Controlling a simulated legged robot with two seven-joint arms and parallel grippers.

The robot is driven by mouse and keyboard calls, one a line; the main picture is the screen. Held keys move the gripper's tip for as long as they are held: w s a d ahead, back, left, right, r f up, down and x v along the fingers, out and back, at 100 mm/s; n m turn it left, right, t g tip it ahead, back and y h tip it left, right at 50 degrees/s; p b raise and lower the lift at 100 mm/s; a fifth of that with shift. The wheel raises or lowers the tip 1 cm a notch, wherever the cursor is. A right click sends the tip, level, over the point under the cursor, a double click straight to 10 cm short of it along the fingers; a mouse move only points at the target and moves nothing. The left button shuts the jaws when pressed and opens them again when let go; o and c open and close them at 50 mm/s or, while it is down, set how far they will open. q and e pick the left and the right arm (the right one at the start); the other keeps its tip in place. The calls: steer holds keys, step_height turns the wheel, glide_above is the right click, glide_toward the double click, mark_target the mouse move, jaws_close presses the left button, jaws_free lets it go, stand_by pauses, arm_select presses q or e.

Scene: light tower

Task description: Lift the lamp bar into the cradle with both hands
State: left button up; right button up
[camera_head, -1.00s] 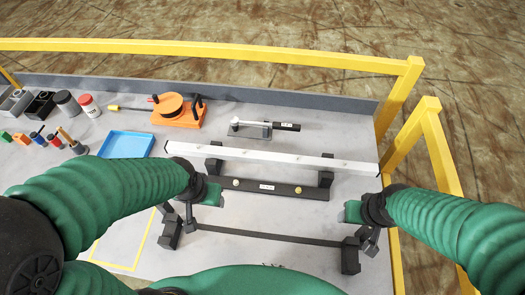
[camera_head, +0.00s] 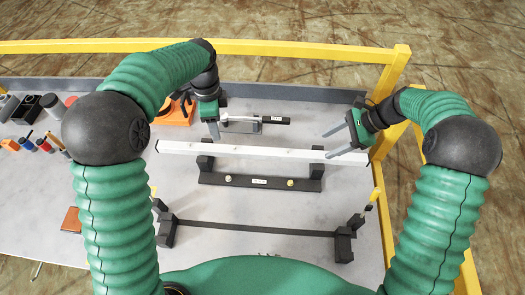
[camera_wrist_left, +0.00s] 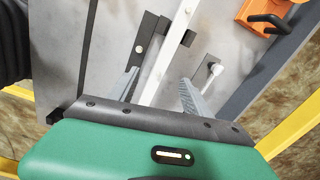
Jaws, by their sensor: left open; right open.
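The long white lamp bar (camera_head: 262,151) lies level across two black supports on a black base with brass knobs (camera_head: 240,181). Nearer me is a black frame (camera_head: 255,228) with an end block at each side; I cannot tell which is the cradle. My left gripper (camera_head: 213,130) is open over the bar's left part. In the left wrist view, the bar (camera_wrist_left: 168,52) runs between the fingers of the open left gripper (camera_wrist_left: 158,78), with gaps beside it. My right gripper (camera_head: 333,143) is open at the bar's right part; whether it straddles the bar is unclear.
A grey tool with a black handle (camera_head: 260,121) lies just behind the bar. An orange fixture (camera_head: 178,113) stands back left, partly hidden by my left arm. Yellow rails (camera_head: 290,52) edge the table. The tabletop between base and frame is clear.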

mark_target(221, 147)
arm_select(q)
steer(key=f, duration=0.5)
steer(key=w+f+m, duration=0.1)
steer(key=f, duration=0.4)
steer(key=f+m, duration=0.1)
steer(key=f, duration=0.5)
steer(key=shift+w+a+f, duration=0.1)
steer(key=shift+w+a, duration=0.2)
steer(key=shift+w, duration=0.1)
arm_select(e)
steer(key=shift+m+y, duration=0.7)
steer(key=shift+m, duration=0.1)
steer(key=w+x, duration=0.1)
steer(key=x, duration=1)
steer(key=w+a+r+x, duration=0.1)
steer(key=x, duration=0.4)
steer(key=shift+w+a+f, duration=0.25)
steer(key=shift+w+f, duration=0.1)
arm_select(q)
steer(key=shift+s, duration=0.1)
steer(key=shift+c, duration=0.5)
arm_select(e)
steer(key=shift+s, duration=0.1)
steer(key=shift+c, duration=0.5)
arm_select(q)
jaws_close()
arm_select(e)
jaws_close()
steer(key=shift+r, duration=0.15)
